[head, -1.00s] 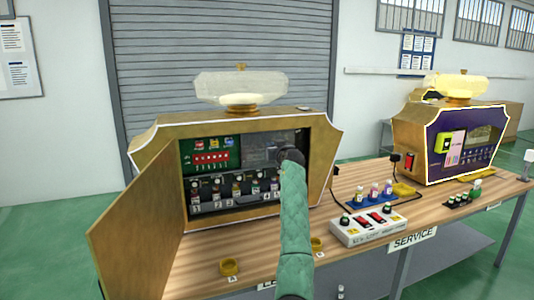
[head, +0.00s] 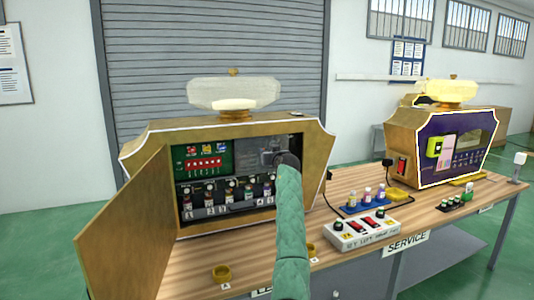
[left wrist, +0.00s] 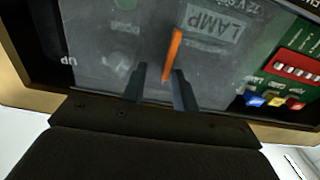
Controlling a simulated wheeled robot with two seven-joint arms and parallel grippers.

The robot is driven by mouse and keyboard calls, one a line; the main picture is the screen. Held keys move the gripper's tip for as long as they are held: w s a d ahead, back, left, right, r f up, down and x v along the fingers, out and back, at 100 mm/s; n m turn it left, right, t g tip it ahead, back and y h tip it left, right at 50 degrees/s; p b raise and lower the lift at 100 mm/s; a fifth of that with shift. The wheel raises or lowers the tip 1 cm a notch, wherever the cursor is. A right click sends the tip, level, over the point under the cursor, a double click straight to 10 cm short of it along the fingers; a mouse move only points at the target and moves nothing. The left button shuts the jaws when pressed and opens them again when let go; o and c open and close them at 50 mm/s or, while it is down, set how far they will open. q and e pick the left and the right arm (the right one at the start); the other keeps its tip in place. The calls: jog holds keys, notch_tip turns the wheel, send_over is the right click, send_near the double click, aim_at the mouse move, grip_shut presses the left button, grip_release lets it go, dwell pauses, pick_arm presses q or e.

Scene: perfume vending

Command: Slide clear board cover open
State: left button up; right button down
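The clear board cover (left wrist: 100,45) is a greyish see-through panel over the LAMP side of the open machine's board; in the head view (head: 258,150) it lies right of the green board. An orange upright tab (left wrist: 174,52) stands out on it. My left gripper (left wrist: 162,88) is in front of the panel. Its two dark fingers are apart, with the tab's lower end between them, closer to the right finger. Whether they touch the tab I cannot tell. In the head view my left arm hides the fingertips. My right gripper is not in view.
The green board with red switches (head: 205,165) and a row of small bottles (head: 230,191) are inside the machine. Its door (head: 135,230) hangs open at left. A switch box (head: 360,229) and a second machine (head: 445,147) stand to the right on the wooden table (head: 345,190).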

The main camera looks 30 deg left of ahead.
pick_arm(q)
jog(key=shift+s, duration=0.1)
